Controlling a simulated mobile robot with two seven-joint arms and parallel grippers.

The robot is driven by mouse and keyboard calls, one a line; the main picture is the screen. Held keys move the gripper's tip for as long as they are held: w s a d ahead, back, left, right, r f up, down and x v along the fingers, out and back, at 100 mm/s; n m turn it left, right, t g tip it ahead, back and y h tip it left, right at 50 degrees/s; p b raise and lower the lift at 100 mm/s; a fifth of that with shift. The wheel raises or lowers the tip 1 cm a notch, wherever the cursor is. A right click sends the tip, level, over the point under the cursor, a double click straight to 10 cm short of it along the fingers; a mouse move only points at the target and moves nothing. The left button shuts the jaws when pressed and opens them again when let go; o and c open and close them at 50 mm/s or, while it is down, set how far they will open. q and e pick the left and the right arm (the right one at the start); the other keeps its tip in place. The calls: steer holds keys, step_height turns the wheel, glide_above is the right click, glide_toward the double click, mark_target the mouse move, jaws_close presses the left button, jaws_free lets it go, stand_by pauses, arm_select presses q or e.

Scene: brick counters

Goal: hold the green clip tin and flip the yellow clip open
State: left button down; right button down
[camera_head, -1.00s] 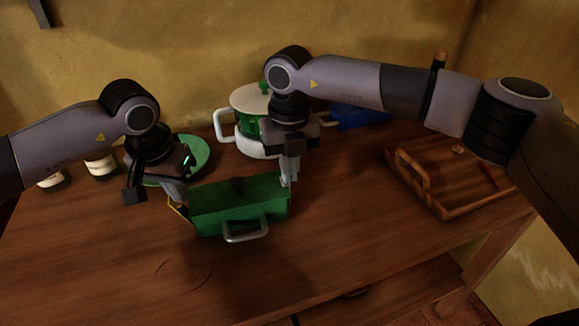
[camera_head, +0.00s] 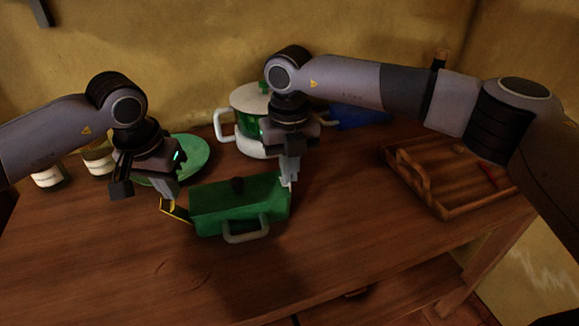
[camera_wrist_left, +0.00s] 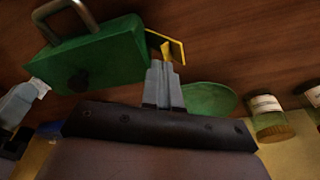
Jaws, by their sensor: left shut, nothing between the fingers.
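The green clip tin (camera_head: 240,210) stands on the wooden counter, with a dark knob on top and a pale handle on its front. The yellow clip (camera_head: 176,211) sticks out from its left end, angled away from the wall; it also shows in the left wrist view (camera_wrist_left: 177,46). My left gripper (camera_head: 166,200) is shut and empty, just above and beside the clip; I cannot tell whether they touch. My right gripper (camera_head: 290,183) is at the tin's right end, its fingers closed at the end wall. The contact is partly hidden.
A green plate (camera_head: 196,150) lies behind my left gripper, with jars (camera_head: 98,158) to its left. A white-and-green pot (camera_head: 247,98) stands behind my right gripper. A wooden tray (camera_head: 440,205) is at the right. The counter's front is clear.

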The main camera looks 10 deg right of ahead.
arm_select(q)
step_height(320, 180, up, 7)
steer(key=shift+d, duration=0.25)
steer(key=shift+f, duration=0.15)
arm_select(e)
steer(key=c, duration=1.3)
jaws_free()
steer(key=shift+o, duration=0.2)
